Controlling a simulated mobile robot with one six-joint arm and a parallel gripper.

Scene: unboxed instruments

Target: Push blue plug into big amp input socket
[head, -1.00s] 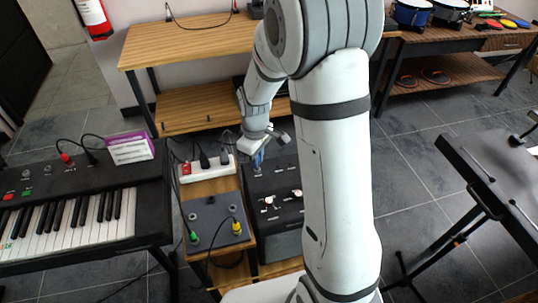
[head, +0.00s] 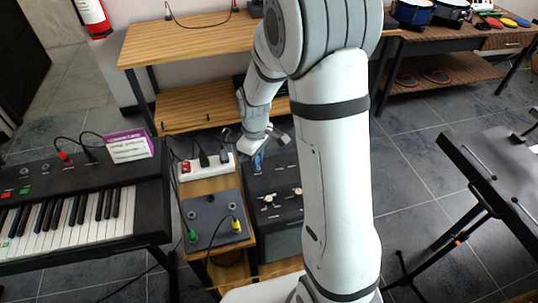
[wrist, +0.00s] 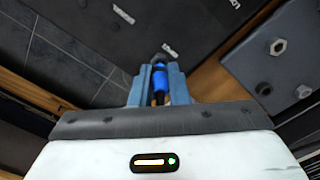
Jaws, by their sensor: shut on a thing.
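My gripper (wrist: 158,84) is shut on the blue plug (wrist: 161,84), which sits between its two blue-grey fingers. A dark nut-like ring (wrist: 163,58) shows at the plug's far end; I cannot tell whether it is the socket or part of the plug, nor how deep the plug sits. The dark top of the big amp (wrist: 110,25) with white labels lies ahead in the wrist view.
A grey pedal box (head: 212,220) with green and yellow plugs stands left of the amp. A white power strip (head: 205,168) with black plugs is behind it. A keyboard (head: 75,205) is at left and a black stand (head: 490,180) at right.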

